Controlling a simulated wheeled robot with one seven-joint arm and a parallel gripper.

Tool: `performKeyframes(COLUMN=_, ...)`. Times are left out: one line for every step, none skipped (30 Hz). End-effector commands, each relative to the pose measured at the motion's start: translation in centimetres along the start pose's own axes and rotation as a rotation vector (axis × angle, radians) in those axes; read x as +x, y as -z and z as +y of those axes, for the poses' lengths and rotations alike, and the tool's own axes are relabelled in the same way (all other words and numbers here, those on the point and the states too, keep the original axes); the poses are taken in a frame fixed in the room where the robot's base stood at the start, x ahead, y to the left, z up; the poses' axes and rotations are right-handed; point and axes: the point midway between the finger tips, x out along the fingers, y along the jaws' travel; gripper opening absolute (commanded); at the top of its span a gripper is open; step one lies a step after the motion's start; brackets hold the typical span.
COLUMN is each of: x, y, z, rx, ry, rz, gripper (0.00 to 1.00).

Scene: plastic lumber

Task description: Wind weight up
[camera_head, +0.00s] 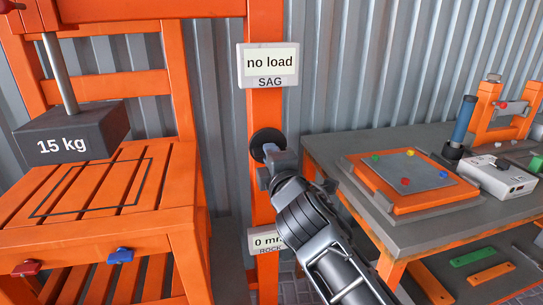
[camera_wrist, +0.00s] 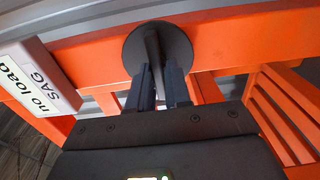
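The dark weight (camera_head: 70,133), marked "15 kg", hangs on a grey rod (camera_head: 60,75) above the orange slatted bench (camera_head: 150,195). A dark rectangle is outlined on the slats below it. A black disc (camera_head: 266,142) with a narrow handle sits on the orange post; in the wrist view the disc (camera_wrist: 172,38) and handle (camera_wrist: 153,52) are at the top centre. My gripper (camera_head: 271,155) is at this handle. In the wrist view its fingers (camera_wrist: 160,82) lie on both sides of the handle and appear closed on it.
A sign (camera_head: 268,65) on the post reads "no load" and "SAG". A lower display (camera_head: 265,240), partly hidden by my arm, starts "0 m". A grey worktable (camera_head: 410,232) with devices stands at right.

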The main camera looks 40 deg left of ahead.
Motion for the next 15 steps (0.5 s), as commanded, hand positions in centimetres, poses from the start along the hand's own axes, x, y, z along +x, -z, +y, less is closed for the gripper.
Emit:
performKeyframes(x=-0.01, y=-0.06, z=-0.15, rx=0.001, ry=0.002, rz=-0.001, gripper=0.22)
performKeyframes(x=-0.01, y=-0.05, z=-0.12, rx=0.001, ry=0.002, rz=-0.001, gripper=0.24)
performKeyframes(x=-0.01, y=-0.05, z=-0.08, rx=0.001, ry=0.001, rz=-0.001, gripper=0.28)
performKeyframes(x=0.0, y=-0.04, z=-0.05, rx=0.001, ry=0.0, rz=-0.001, gripper=0.31)
performKeyframes(x=0.0, y=-0.04, z=-0.02, rx=0.001, ry=0.0, rz=0.0, gripper=0.34)
performKeyframes(x=0.0, y=-0.03, z=0.01, rx=0.001, ry=0.0, rz=0.0, gripper=0.38)
performKeyframes(x=0.0, y=-0.02, z=0.03, rx=0.001, ry=-0.001, rz=0.0, gripper=0.38)
performKeyframes(x=0.0, y=-0.02, z=0.05, rx=0.002, ry=-0.001, rz=0.0, gripper=0.38)
performKeyframes(x=0.0, y=-0.01, z=0.07, rx=0.002, ry=-0.001, rz=0.0, gripper=0.38)
performKeyframes(x=0.01, y=-0.01, z=0.09, rx=0.002, ry=-0.002, rz=0.0, gripper=0.38)
performKeyframes(x=0.01, y=0.0, z=0.1, rx=0.002, ry=-0.002, rz=0.001, gripper=0.38)
performKeyframes(x=0.0, y=0.0, z=0.12, rx=0.002, ry=-0.002, rz=0.001, gripper=0.38)
performKeyframes(x=-0.02, y=0.0, z=0.12, rx=0.002, ry=-0.002, rz=0.001, gripper=0.38)
performKeyframes(x=-0.08, y=-0.02, z=0.13, rx=0.002, ry=-0.002, rz=0.001, gripper=0.38)
performKeyframes(x=-0.23, y=-0.03, z=0.13, rx=0.002, ry=-0.003, rz=0.001, gripper=0.38)
